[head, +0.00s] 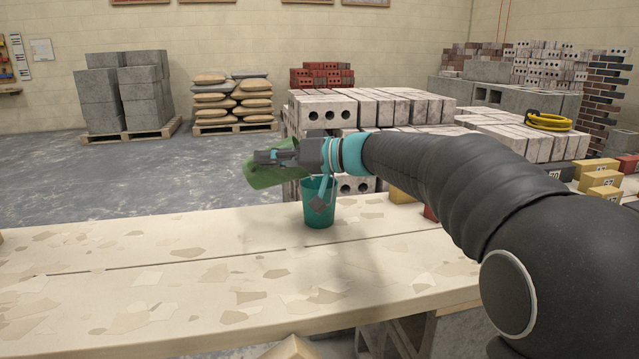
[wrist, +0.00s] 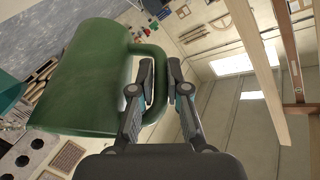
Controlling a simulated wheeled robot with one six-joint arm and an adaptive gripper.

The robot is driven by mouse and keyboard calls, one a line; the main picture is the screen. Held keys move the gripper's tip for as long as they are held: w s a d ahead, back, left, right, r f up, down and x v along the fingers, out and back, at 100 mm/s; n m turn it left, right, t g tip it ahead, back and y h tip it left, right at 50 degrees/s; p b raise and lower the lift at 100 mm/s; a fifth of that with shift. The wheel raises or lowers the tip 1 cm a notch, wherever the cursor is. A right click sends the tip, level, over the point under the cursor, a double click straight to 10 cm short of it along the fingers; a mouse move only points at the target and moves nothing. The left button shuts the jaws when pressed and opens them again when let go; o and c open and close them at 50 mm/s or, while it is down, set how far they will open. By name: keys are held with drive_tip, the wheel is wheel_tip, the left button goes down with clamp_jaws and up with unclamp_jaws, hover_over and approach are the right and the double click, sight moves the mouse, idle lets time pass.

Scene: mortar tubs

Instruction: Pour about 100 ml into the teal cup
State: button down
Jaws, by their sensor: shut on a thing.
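The teal cup (head: 318,210) stands upright on the pale bench, with a grey diamond mark on its side. A sliver of teal at the left edge of the wrist view (wrist: 9,88) appears to be the same cup. My gripper (head: 268,157) is above the cup and slightly to its left. It is shut on the handle of a green jug (head: 266,174), which is tipped over and held clear of the bench. The jug (wrist: 88,80) and the jaws (wrist: 160,88) fill the left and middle of the wrist view. The jug's mouth, its contents and the cup's inside are hidden.
The pale bench top (head: 150,270) is clear to the left of the cup. A yellow block (head: 401,196) lies behind and right of the cup. Stacked pale bricks (head: 370,108) stand beyond the bench. More blocks (head: 600,180) sit at the far right.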

drive_tip(key=shift+w+d+r+y+b, duration=0.1)
drive_tip(key=shift+d+r+y+b, duration=0.2)
drive_tip(key=shift+r+y, duration=0.3)
idle(1.4)
drive_tip(key=shift+a+f+h+p, duration=0.25)
drive_tip(key=shift+a+h+p, duration=0.1)
drive_tip(key=shift+h+p, duration=0.1)
drive_tip(key=shift+a+f+n+g+h+p, duration=0.15)
drive_tip(key=shift+a+f+h+p, duration=0.05)
drive_tip(key=shift+f+h+p, duration=0.4)
drive_tip(key=shift+a+f+n+g+h+p, duration=0.15)
drive_tip(key=shift+a+f+h+p, duration=0.15)
drive_tip(key=shift+h, duration=0.35)
drive_tip(key=shift+r+h+p, duration=0.35)
drive_tip(key=shift+h+p, duration=0.25)
drive_tip(key=shift+p, duration=0.45)
drive_tip(key=shift+a+f, duration=0.15)
drive_tip(key=shift+f, duration=0.25)
drive_tip(key=shift+a+h+p, duration=0.1)
drive_tip(key=shift+h+p, duration=0.4)
